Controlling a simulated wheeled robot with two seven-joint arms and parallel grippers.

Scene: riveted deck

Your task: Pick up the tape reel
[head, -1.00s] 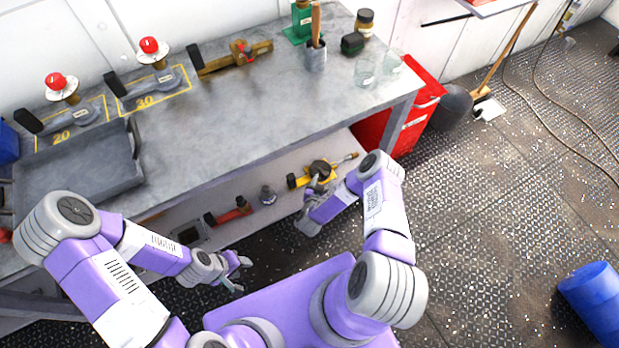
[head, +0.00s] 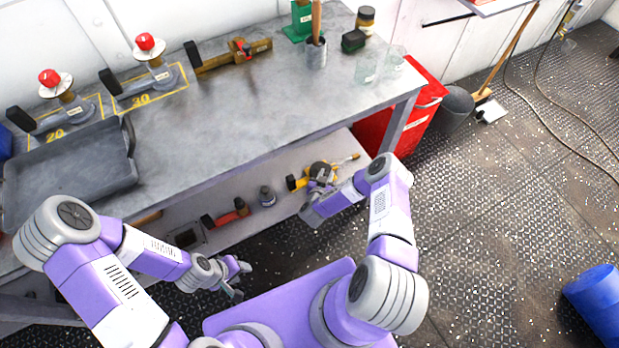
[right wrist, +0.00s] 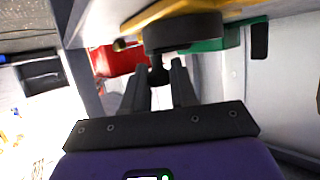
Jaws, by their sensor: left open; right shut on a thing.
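The tape reel (head: 321,171), a yellow frame with a dark round drum, is at the lower shelf under the bench in the head view. In the right wrist view its dark drum (right wrist: 183,32) and yellow frame fill the top middle. My right gripper (right wrist: 160,76) is shut on a small dark knob below the drum, which appears to be part of the reel. In the head view my right gripper (head: 321,187) is at the reel's near side and partly hides it. I cannot tell whether the reel is off the shelf. My left gripper (head: 238,279) is open and empty, low before the bench.
On the lower shelf (head: 285,206) a red-and-black tool (head: 226,215) and a small grey item (head: 267,196) lie left of the reel. The bench's leg (head: 402,122) and a red box (head: 425,112) stand to the right. The bench top overhangs the shelf.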

